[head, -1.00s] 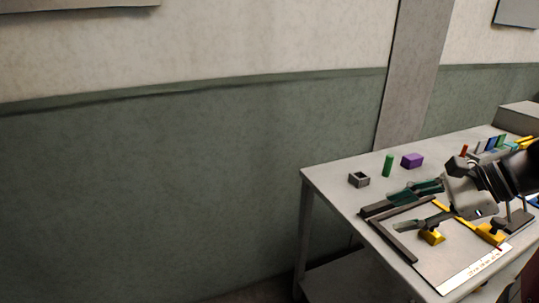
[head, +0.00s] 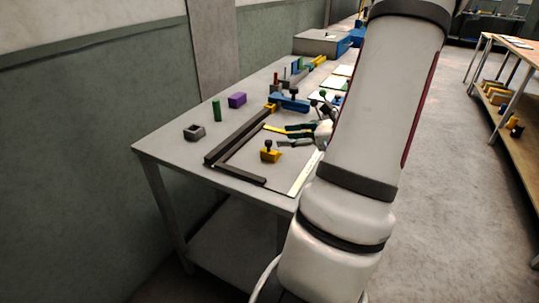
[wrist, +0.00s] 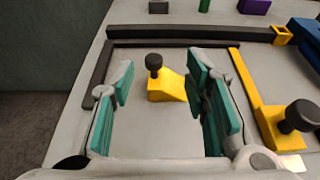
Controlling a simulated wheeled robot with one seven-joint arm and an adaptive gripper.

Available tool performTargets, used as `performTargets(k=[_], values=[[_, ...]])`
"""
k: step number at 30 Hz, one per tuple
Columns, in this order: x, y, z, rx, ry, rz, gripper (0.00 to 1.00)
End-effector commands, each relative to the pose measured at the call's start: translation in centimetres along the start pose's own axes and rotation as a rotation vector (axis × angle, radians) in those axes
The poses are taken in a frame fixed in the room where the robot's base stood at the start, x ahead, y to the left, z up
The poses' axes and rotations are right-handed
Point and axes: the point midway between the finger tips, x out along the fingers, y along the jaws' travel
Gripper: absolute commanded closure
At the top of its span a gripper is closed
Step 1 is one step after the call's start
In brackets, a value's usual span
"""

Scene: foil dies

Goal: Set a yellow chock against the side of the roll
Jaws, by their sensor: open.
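A yellow chock (head: 270,155) with a black knob stands on the bench inside a dark frame. In the wrist view the chock (wrist: 170,88) shows beyond and between my fingertips. My gripper (head: 283,137) is open and empty, low over the bench beside the chock; in the wrist view its green-padded fingers (wrist: 160,76) are spread wide. A second black knob (wrist: 297,117) on a yellow piece shows at the right of the wrist view, outside my right finger. I cannot pick out the roll with certainty.
The dark frame (head: 238,137) borders the work area, with a yellow bar (wrist: 247,88) on its right. A grey square block (head: 194,132), a green upright cylinder (head: 216,110) and a purple block (head: 237,100) stand behind. A blue piece (head: 290,102) lies farther along the bench.

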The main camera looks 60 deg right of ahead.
Motion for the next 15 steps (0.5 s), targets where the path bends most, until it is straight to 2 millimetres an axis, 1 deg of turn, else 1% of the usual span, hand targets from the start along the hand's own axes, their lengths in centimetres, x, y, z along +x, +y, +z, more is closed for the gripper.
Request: performTargets(k=[1, 3, 8, 11, 15], values=[[0.8, 0.1, 0.0, 0.000, -0.001, 0.002, 0.58], [1.4, 0.1, 0.0, 0.000, 0.000, 0.002, 0.58], [2.3, 0.2, -0.1, 0.000, -0.001, 0.002, 0.58], [3.4, 0.5, -0.5, 0.002, 0.000, 0.003, 0.58], [5.5, 0.8, -0.8, -0.001, -0.001, 0.004, 0.58]])
